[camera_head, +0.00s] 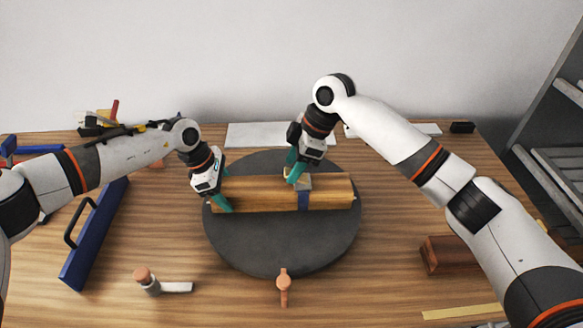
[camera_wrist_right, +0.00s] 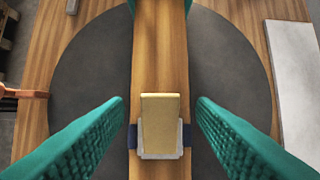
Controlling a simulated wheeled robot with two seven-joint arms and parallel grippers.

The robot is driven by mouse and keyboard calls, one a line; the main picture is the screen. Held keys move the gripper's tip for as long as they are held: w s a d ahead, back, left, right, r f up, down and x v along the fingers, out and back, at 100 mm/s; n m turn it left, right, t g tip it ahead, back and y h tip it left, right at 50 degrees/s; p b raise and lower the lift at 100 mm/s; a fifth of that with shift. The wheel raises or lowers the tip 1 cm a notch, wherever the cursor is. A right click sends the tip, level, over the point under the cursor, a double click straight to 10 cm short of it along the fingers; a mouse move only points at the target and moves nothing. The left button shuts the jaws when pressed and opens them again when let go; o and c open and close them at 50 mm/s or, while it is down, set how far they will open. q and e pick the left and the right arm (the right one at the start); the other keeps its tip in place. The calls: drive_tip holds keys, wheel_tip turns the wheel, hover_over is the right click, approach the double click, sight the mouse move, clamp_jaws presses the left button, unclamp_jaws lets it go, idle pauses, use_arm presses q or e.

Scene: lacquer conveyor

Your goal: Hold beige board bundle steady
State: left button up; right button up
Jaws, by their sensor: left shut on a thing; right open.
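The beige board bundle (camera_head: 260,196) lies across the dark round turntable (camera_head: 262,252) in the head view. A blue band (camera_head: 304,200) wraps it right of the middle. My left gripper (camera_head: 223,188) is shut on the bundle near its left end. My right gripper (camera_head: 296,170) is open over the bundle near the band. In the right wrist view its teal fingers (camera_wrist_right: 158,112) stand apart, on either side of the bundle (camera_wrist_right: 160,60). A yellow-topped block with a pale base (camera_wrist_right: 160,122) sits on the bundle over the band, between those fingers.
A small brush-like tool (camera_head: 160,284) and an orange clamp (camera_head: 283,286) are in front. A dark wooden block (camera_head: 445,254) is right. Pale sheets (camera_head: 265,134) lie behind the turntable.

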sight(287, 171)
drive_tip(key=shift+x, duration=0.9)
drive_tip(key=shift+c, duration=0.3)
drive_tip(key=c, duration=0.9)
drive_tip(key=shift+a+f+h, duration=0.3)
drive_tip(key=shift+a+h, duration=0.1)
drive_tip(key=shift+h, duration=0.5)
drive_tip(key=shift+a+f+h, duration=0.1)
drive_tip(key=shift+f+h, duration=0.45)
drive_tip(key=shift+h, duration=0.65)
drive_tip(key=o, duration=1)
drive_tip(key=shift+c, duration=0.2)
